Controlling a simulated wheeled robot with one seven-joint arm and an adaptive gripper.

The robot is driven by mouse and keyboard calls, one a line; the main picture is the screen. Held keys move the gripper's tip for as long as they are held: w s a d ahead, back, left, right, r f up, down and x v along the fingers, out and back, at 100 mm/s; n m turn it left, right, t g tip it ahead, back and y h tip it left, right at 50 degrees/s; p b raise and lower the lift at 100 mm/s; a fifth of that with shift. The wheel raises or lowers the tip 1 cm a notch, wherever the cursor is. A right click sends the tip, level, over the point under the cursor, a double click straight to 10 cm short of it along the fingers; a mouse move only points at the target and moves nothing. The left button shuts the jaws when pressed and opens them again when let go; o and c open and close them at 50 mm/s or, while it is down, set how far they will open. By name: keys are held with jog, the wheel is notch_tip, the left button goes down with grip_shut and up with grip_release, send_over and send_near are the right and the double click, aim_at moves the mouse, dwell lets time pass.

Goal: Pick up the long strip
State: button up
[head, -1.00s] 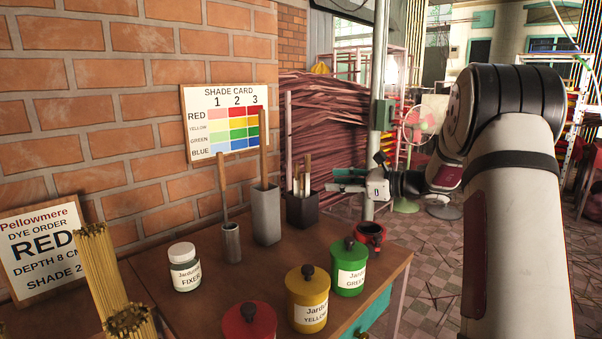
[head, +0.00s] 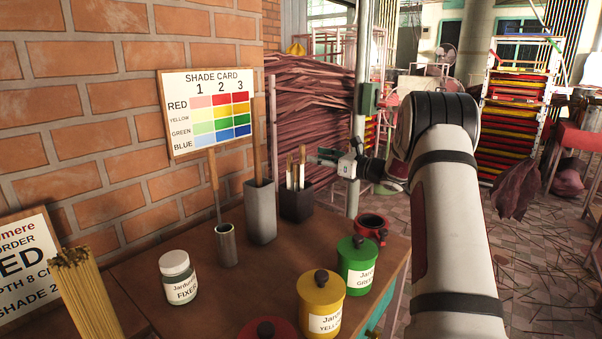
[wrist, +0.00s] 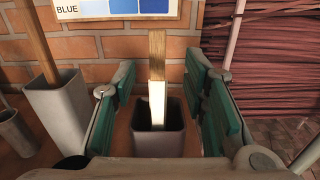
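In the head view, several upright strips (head: 303,160) of uneven height, with pale lower parts and brown tops, stand in a dark square holder (head: 297,207); the tallest is at the right. In the wrist view, one strip (wrist: 158,100), brown above and white below, rises from the dark holder (wrist: 143,142); others cannot be made out. My gripper (wrist: 160,70) is open, with green-padded fingers left and right of this strip, and a gap on both sides. In the head view, my gripper (head: 318,155) is just right of the strips, above the holder's rim.
A tall grey holder (head: 260,215) with a wooden stick and a metal cup (head: 227,245) with another stick stand left. A white jar (head: 177,278), yellow pot (head: 320,302), green pot (head: 357,265) and red pot (head: 371,227) share the table. A brick wall is behind.

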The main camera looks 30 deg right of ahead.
aim_at(303, 154)
jog(key=shift+b+x, duration=0.55)
jog(key=shift+x, duration=2.85)
jog(key=shift+a+f, duration=0.15)
jog(key=c, duration=0.9)
